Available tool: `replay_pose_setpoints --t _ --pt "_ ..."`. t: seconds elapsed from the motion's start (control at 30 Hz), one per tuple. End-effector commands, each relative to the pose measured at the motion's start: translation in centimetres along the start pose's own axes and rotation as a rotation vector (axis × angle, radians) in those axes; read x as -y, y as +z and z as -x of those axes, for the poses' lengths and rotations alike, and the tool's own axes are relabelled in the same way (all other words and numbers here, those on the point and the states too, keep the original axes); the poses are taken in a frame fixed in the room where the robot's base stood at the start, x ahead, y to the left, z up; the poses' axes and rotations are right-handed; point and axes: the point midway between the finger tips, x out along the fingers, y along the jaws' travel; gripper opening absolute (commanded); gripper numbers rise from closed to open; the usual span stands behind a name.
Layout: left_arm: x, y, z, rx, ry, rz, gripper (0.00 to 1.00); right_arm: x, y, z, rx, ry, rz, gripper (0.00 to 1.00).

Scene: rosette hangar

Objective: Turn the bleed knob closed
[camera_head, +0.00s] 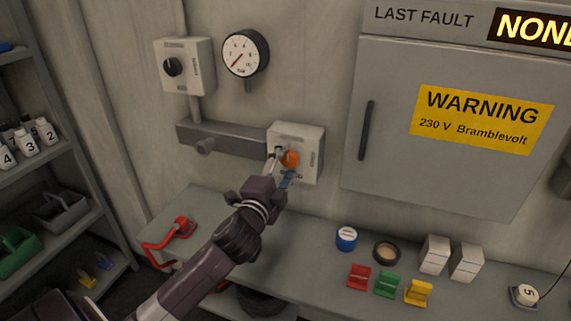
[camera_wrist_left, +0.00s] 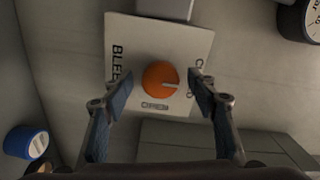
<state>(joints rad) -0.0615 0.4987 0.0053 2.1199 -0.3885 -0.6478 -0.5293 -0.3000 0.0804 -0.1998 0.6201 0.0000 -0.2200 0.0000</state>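The bleed knob (camera_head: 290,158) is a round orange knob on a pale box (camera_head: 311,150) on the wall. In the left wrist view the knob (camera_wrist_left: 160,79) sits on a plate lettered "BLEED", and its light pointer mark points to the right of that picture. A label on that side is partly hidden by a finger; a small boxed label lies below the knob. My left gripper (camera_head: 281,167) is at the box. In the wrist view the gripper (camera_wrist_left: 158,88) is open, its blue-padded fingers on either side of the knob with gaps visible. My right gripper is not in view.
A pressure gauge (camera_head: 246,53) and a black-knob box (camera_head: 184,66) are on the wall above left. A cabinet (camera_head: 386,140) stands right. The bench below holds a red crank-like part (camera_head: 181,229), a blue-rimmed can (camera_head: 346,239) and coloured blocks. A shelf (camera_head: 60,215) is left.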

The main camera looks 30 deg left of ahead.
Motion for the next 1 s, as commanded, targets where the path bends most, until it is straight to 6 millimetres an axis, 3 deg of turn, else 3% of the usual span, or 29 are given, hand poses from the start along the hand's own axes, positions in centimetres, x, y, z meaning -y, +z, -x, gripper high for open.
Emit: replay_pose_setpoints --t 0.23,0.37,0.8,1.0 --pt "0.0 0.0 0.2 -0.001 0.0 -0.001 0.53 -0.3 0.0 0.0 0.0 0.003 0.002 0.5" --pt "-0.1 0.0 1.3 -0.001 0.002 -0.001 0.53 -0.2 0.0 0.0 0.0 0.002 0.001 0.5" --pt "-0.1 0.1 9.6 0.001 0.003 0.001 0.53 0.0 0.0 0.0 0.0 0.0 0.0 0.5" --pt "-0.1 0.0 11.6 0.0 0.001 0.0 0.53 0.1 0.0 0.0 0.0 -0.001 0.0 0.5"
